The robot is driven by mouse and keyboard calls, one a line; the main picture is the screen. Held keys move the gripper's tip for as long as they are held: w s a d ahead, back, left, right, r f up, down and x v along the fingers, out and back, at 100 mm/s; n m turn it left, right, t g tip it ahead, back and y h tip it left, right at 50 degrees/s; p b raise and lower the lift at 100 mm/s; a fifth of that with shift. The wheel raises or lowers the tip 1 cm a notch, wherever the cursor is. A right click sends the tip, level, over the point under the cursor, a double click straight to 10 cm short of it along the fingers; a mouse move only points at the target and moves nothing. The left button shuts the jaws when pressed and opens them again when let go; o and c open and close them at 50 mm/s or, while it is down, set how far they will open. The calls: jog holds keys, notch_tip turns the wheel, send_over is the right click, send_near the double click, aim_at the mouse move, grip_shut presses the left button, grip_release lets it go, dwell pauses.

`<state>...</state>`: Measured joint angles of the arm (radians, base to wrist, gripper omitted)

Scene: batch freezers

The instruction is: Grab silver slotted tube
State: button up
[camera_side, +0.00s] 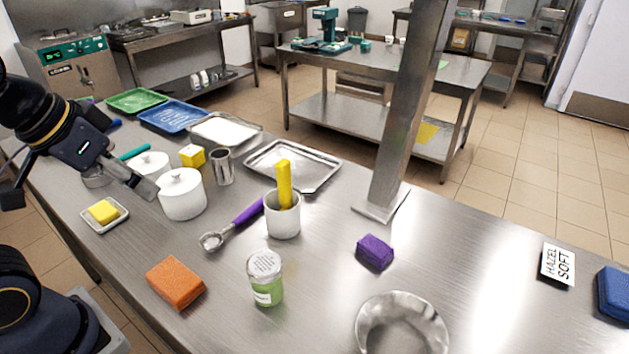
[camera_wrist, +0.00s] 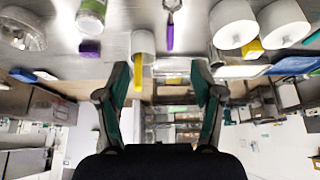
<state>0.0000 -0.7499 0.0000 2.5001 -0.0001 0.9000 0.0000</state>
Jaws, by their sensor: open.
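The silver slotted tube (camera_side: 222,168) stands upright on the steel table in the side view, just right of the white lidded pots and near the yellow cube. In the wrist view a small part of what looks like the tube (camera_wrist: 214,55) shows beside a white pot, mostly hidden. My gripper (camera_side: 118,180) is at the left in the side view, above the table near the white pots and apart from the tube. In the wrist view its fingers (camera_wrist: 161,75) are spread with nothing held between them.
White lidded pots (camera_side: 182,194) stand between my gripper and the tube. A yellow cube (camera_side: 192,155), a white cup (camera_side: 283,222) with a yellow stick, a purple-handled scoop (camera_side: 246,213) and a steel tray (camera_side: 268,173) are nearby. A steel post (camera_side: 402,120) rises farther right.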

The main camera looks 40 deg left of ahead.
jog(key=shift+o, duration=1.2)
